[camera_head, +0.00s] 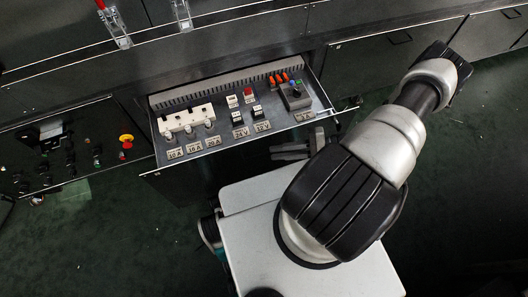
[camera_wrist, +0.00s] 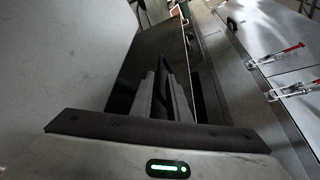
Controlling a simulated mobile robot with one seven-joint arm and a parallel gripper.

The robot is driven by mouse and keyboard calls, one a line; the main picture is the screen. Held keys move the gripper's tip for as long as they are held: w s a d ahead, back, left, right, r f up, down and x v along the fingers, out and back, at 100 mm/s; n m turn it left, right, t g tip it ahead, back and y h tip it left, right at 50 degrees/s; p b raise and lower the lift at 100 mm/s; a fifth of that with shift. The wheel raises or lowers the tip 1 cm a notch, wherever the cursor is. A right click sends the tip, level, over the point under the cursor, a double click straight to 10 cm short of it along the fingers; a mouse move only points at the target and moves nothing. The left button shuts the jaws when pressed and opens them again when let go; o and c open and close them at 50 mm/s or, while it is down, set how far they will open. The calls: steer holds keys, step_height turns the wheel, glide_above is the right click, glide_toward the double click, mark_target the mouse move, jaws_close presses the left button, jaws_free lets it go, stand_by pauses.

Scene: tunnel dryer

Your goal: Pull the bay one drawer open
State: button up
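A shallow drawer (camera_head: 222,151) stands pulled out of the dark cabinet in the head view, with its contents exposed. I cannot read a bay number on it. My gripper (camera_head: 279,152) is just below the right part of the drawer's front edge, with its two grey fingers pointing left. In the wrist view, my gripper (camera_wrist: 166,72) shows both fingers close together with dark space between them. Whether they touch or hold a handle is hidden.
A control panel with a yellow-red knob (camera_head: 126,141) is at left. Red-handled clamps (camera_head: 115,26) are above. Green floor (camera_head: 115,240) lies open at lower left.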

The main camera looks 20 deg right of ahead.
steer(key=v, duration=1)
